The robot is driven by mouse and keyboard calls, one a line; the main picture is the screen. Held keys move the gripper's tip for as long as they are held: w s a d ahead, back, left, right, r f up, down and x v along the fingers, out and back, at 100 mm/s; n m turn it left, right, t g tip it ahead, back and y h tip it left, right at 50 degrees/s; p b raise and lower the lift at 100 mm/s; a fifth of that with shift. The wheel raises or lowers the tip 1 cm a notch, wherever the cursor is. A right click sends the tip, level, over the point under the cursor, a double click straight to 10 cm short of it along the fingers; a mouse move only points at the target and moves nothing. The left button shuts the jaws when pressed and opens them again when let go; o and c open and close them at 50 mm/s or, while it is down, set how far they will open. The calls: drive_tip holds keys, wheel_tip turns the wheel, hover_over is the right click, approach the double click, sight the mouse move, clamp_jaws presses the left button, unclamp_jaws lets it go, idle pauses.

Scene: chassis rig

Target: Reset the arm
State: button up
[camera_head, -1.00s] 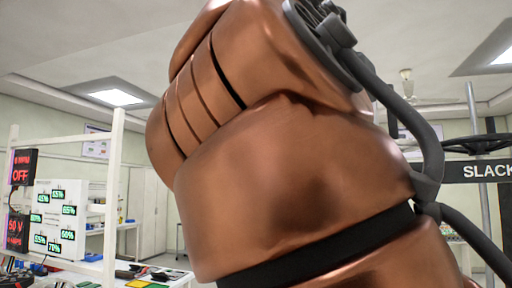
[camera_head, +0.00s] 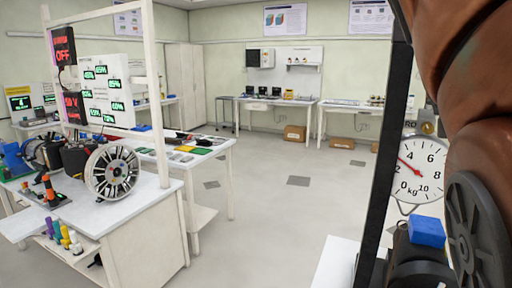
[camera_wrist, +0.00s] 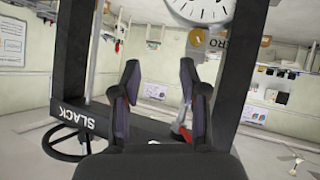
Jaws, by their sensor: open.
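My gripper (camera_wrist: 159,75) is in the wrist view, with its two dark fingers apart and nothing between them. It points into a black frame (camera_wrist: 243,75) whose crossbar carries an upside-down "SLACK" label. My copper-coloured arm fills the right edge of the head view; the gripper cannot be made out there. A white dial scale (camera_head: 420,170) marked in kg hangs beside the arm, and its dial (camera_wrist: 200,8) also shows at the top of the wrist view. A red-and-grey part behind the right finger is partly hidden.
A black upright (camera_head: 385,150) stands close to my arm. A blue block (camera_head: 426,232) sits low beside it. A black handwheel (camera_wrist: 66,141) is at the frame's lower left. A white bench (camera_head: 140,205) with a spoked wheel (camera_head: 112,171) stands at left. The middle floor is clear.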

drive_tip(key=s+a+f+n+g+y, duration=0.1)
drive_tip(key=s+a+f+g+y, duration=0.1)
drive_tip(key=f, duration=0.7)
drive_tip(key=s+a+f+n+g+y, duration=0.1)
drive_tip(key=s+f+y, duration=0.1)
drive_tip(key=f, duration=0.7)
drive_tip(key=s+a+f+n+g+y, duration=0.2)
drive_tip(key=s+f, duration=0.1)
drive_tip(key=f, duration=0.7)
drive_tip(key=s+a+f+n+g+y, duration=0.1)
drive_tip(key=s+a+f+g, duration=0.1)
drive_tip(key=s+a+f, duration=0.2)
drive_tip(key=s+a+f+n+g+y, duration=0.1)
drive_tip(key=s+a+f, duration=0.3)
drive_tip(key=s+f, duration=0.7)
wheel_tip(320, 180, down, 2)
drive_tip(key=shift+a+f+n+g+y, duration=0.15)
drive_tip(key=shift+n+g+y, duration=0.2)
drive_tip(key=shift+g, duration=0.25)
drive_tip(key=shift+s, duration=0.1)
drive_tip(key=shift+c, duration=0.2)
idle(0.8)
